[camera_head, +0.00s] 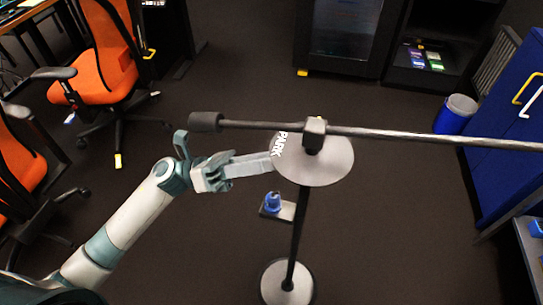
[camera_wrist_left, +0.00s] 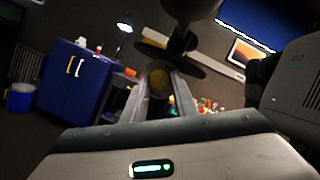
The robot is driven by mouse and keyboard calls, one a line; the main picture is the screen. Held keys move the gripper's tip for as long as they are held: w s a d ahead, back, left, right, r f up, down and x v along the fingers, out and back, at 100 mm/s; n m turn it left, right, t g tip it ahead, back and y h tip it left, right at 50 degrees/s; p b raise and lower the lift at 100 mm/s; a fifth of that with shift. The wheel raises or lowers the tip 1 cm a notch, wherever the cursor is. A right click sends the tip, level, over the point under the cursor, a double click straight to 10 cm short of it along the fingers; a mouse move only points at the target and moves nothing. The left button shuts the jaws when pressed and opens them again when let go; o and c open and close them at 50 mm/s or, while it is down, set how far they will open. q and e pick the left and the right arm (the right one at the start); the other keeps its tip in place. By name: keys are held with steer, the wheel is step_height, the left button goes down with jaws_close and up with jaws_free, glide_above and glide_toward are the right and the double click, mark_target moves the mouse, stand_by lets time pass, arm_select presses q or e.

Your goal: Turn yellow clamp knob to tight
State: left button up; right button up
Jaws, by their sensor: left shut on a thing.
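A stand with a dark upright post (camera_head: 300,225) carries a round grey disc (camera_head: 325,168) marked "PARK" and a long horizontal bar (camera_head: 420,135) through a clamp block (camera_head: 314,135). My left gripper (camera_head: 264,164) reaches in from the left, its fingertips hidden at the disc's left edge. The yellow clamp knob is hidden in the head view. In the left wrist view the knob (camera_wrist_left: 158,80), a dark round piece with a dull yellow face, sits between my two fingers, which are shut on it. Its turn angle cannot be told. My right gripper is not in view.
The bar has a dark cylindrical end (camera_head: 205,122) just above my left wrist. Orange chairs (camera_head: 103,62) stand left; a blue cabinet (camera_head: 510,130) stands right.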

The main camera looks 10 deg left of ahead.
arm_select(q)
steer(key=o, duration=1.1)
steer(key=shift+b+v, duration=2.35)
steer(key=shift+v, duration=6.4)
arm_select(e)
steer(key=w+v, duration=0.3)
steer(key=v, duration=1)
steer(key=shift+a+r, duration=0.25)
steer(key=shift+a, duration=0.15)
